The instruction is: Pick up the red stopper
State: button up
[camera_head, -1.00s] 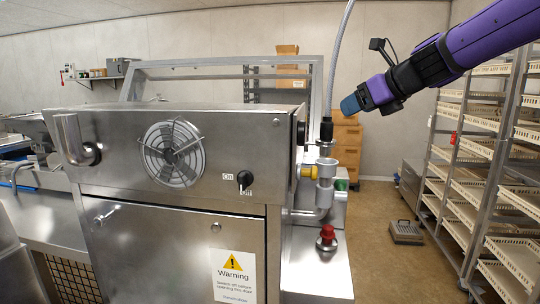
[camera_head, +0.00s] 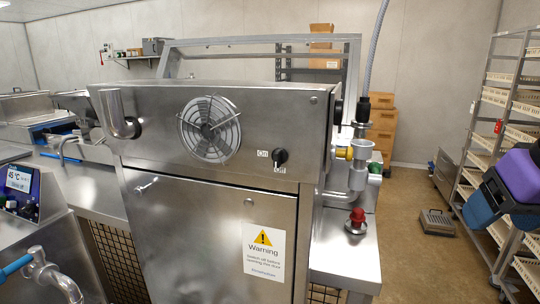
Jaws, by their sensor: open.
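The red stopper (camera_head: 357,216) stands upright on a round metal base, on the low steel shelf (camera_head: 345,255) at the right side of the large steel machine. It is below the grey pipe fitting and is in plain view. My gripper (camera_head: 478,212) is at the right edge of the picture, well to the right of the stopper and apart from it. It shows as a blue end on my purple and black arm. It is open, and nothing shows in it. Part of the arm is cut off by the picture edge.
The steel machine (camera_head: 190,235) with its fan and on-off knob fills the middle. A grey pipe fitting (camera_head: 358,175) and hose rise above the stopper. Tray racks (camera_head: 500,85) stand at the right. The floor (camera_head: 425,265) between shelf and racks is mostly clear.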

aim_at(357, 217)
jog(key=u, duration=0.4)
jog(key=l+u, duration=0.15)
jog(key=u, duration=0.6)
jog(key=l+u, duration=0.1)
jog(key=u, duration=0.3)
jog(key=k+l, duration=0.2)
jog(key=l, duration=0.15)
jog(key=k+l, duration=0.25)
jog(key=l, duration=0.15)
jog(key=k+l+u, duration=0.1)
jog(key=l, duration=0.25)
jog(key=i, duration=0.3)
